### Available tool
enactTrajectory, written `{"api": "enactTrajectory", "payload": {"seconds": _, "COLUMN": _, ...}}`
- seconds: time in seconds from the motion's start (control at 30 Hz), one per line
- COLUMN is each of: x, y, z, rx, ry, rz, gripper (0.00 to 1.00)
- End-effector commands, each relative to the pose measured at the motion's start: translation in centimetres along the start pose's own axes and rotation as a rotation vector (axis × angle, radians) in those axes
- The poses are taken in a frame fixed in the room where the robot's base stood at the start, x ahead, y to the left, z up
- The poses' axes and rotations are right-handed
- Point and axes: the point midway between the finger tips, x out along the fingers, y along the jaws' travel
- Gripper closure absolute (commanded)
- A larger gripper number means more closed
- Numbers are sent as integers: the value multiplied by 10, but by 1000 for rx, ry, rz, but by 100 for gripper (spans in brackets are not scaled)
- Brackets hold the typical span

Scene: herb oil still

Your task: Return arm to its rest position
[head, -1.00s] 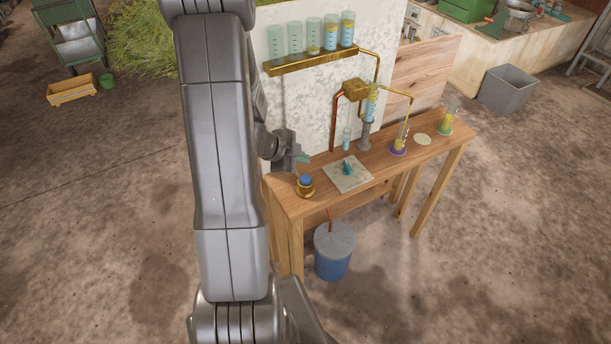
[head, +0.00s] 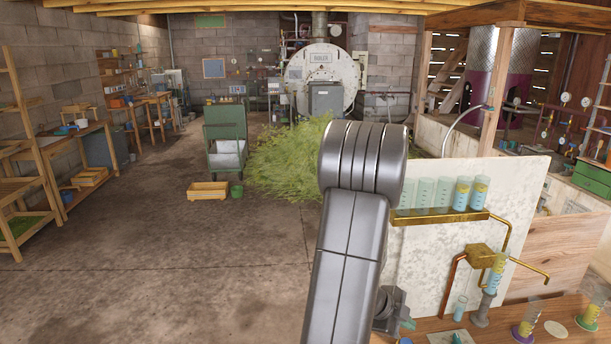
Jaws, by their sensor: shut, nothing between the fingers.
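My arm rises in the lower middle of the head view and hides part of what lies behind it. My gripper (head: 406,325) shows just right of the arm at the bottom, its fingers small and partly hidden. It is shut with nothing seen between the fingers. It is above the left end of the wooden bench (head: 430,325), in front of the pale upright board (head: 420,270). I cannot tell its exact height above the bench.
A brass rack (head: 440,215) of glass cylinders is on the board, with a brass box (head: 481,256) and pipes below. Cylinders with purple (head: 524,330) and green (head: 588,318) bases stand on the bench. Cut herbs (head: 285,160) and a green cart (head: 226,135) are behind.

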Motion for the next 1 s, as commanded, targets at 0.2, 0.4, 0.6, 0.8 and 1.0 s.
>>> {"api": "enactTrajectory", "payload": {"seconds": 0.2, "x": -9, "y": -6, "z": -6, "rx": 0, "ry": -1, "rz": 0, "gripper": 100}}
{"api": "enactTrajectory", "payload": {"seconds": 0.4, "x": -21, "y": -15, "z": -15, "rx": 0, "ry": -1, "rz": 1, "gripper": 100}}
{"api": "enactTrajectory", "payload": {"seconds": 0.6, "x": -32, "y": -23, "z": -23, "rx": 0, "ry": -1, "rz": 1, "gripper": 100}}
{"api": "enactTrajectory", "payload": {"seconds": 0.8, "x": -37, "y": -27, "z": -27, "rx": 1, "ry": -1, "rz": 1, "gripper": 100}}
{"api": "enactTrajectory", "payload": {"seconds": 1.0, "x": -37, "y": -26, "z": -27, "rx": 1, "ry": -1, "rz": 0, "gripper": 100}}
